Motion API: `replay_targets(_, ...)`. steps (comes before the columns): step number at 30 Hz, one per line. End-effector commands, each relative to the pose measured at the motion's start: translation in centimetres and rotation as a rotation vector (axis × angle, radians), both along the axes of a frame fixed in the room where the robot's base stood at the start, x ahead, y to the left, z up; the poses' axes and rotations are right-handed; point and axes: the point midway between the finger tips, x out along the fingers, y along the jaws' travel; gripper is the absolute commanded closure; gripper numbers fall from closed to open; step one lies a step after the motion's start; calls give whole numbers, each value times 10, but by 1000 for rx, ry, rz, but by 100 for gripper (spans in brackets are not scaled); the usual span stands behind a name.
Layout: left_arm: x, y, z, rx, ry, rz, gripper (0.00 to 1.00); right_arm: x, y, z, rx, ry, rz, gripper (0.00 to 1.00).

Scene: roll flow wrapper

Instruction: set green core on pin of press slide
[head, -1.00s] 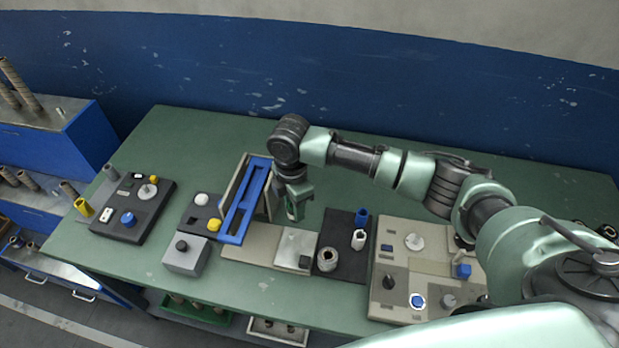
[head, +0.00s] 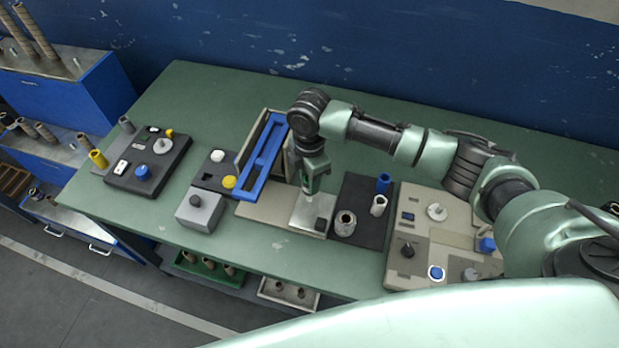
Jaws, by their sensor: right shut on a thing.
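My right gripper (head: 309,192) comes down from above, just over the bright metal plate of the press slide (head: 303,218). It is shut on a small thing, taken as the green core. The core is mostly hidden by the jaws and blends with the green gripper. The pin is hidden behind the gripper, and I cannot tell whether the core touches it. A dark block (head: 319,224) sits on the plate's front right corner. The blue press frame (head: 249,186) stands just left of the gripper. My left gripper is not in view.
A beige panel (head: 417,200) lies further right. A grey box (head: 200,210) stands front left. The back left tabletop is clear.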

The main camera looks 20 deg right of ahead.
Motion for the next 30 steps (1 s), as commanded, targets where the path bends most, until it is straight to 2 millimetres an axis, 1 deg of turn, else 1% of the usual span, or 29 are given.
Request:
replay_targets(9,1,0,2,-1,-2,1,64,0,0,1,0,0,0,100)
replay_targets(18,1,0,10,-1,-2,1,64,0,1,2,1,1,-1,100)
replay_targets(30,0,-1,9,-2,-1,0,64,0,1,1,0,0,0,100)
